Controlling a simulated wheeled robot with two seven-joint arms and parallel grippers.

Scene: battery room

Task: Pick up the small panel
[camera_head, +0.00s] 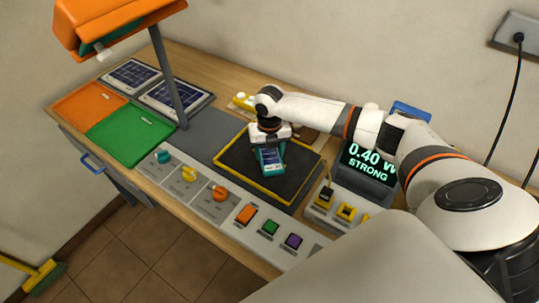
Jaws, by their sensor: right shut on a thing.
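The small panel (271,160) is a small dark-blue piece with a teal and pale casing. It is at the black mat with a yellow border (303,172), in the middle of the bench. My right gripper (269,146) comes down over the panel from above and is shut on it. The gripper hides the panel's far end. I cannot tell whether the panel touches the mat or is just above it. My left gripper is not in view.
Two larger solar panels (131,76) lie at the back left by orange (90,105) and green (131,134) pads. An orange lamp (115,22) on a post overhangs them. Knobs and buttons line the front. A display (369,164) reads "0.40" and "STRONG".

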